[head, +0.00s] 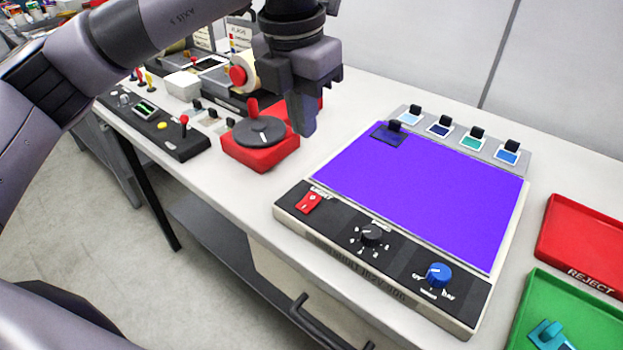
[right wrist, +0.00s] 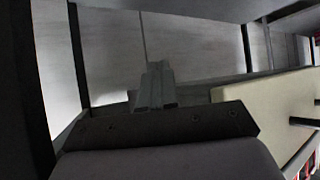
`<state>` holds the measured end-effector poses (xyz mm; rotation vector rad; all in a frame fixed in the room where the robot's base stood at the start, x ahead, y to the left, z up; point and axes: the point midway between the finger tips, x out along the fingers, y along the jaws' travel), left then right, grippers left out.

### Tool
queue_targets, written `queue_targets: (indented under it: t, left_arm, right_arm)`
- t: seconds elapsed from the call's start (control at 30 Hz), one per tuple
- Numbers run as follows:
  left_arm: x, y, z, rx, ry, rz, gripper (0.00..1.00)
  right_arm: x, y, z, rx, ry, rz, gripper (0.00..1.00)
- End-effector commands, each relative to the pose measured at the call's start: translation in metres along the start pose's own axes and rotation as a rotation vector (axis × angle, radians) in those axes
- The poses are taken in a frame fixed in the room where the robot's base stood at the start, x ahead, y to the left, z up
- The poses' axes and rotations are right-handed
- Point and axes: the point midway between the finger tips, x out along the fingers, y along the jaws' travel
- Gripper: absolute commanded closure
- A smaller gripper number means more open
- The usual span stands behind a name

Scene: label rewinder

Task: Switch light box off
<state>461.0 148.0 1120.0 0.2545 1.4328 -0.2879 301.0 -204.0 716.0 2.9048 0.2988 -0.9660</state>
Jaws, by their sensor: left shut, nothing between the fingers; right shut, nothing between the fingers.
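The light box (head: 375,252) stands on the table right of centre in the head view. Its panel (head: 425,190) glows violet. Its black front strip carries a red rocker switch (head: 308,202) marked LIGHT, a black knob (head: 371,235) and a blue knob (head: 439,275). My left gripper (head: 304,128) is shut and empty, pointing down above the table, up and left of the panel and behind the red switch. It touches neither. My right gripper (right wrist: 156,82) shows in the right wrist view, shut and empty, with the floor beyond it.
A red base with a dark round disc (head: 259,131) stands left of the light box. A black control panel (head: 155,124) lies farther left. A sample strip (head: 480,147) runs behind the panel. Red (head: 548,232) and green (head: 527,290) trays lie at the right.

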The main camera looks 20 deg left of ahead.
Motion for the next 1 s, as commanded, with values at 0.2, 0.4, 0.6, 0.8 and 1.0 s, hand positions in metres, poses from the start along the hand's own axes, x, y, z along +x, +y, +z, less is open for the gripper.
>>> queue_targets:
  t: [0.2,0.4,0.6,0.8,1.0]
  left_arm:
    - [0.005,0.0,0.0,0.0,0.002,0.0,1.0]
    - [0.034,0.001,-0.001,-0.001,0.006,0.0,1.0]
    - [0.077,0.0,-0.001,0.001,0.006,-0.001,1.0]
    - [0.114,0.0,-0.001,0.0,0.005,-0.001,1.0]
    - [0.135,0.0,0.0,0.0,0.002,0.0,1.0]
  right_arm:
    - [-0.001,0.0,-0.001,0.001,0.001,0.0,1.0]
    - [-0.003,0.0,-0.005,0.001,0.003,-0.001,1.0]
    - [-0.008,-0.001,-0.011,0.002,0.004,-0.001,1.0]
    - [-0.012,-0.001,-0.018,0.002,0.005,-0.001,1.0]
    - [-0.015,-0.001,-0.021,0.002,0.005,-0.002,1.0]
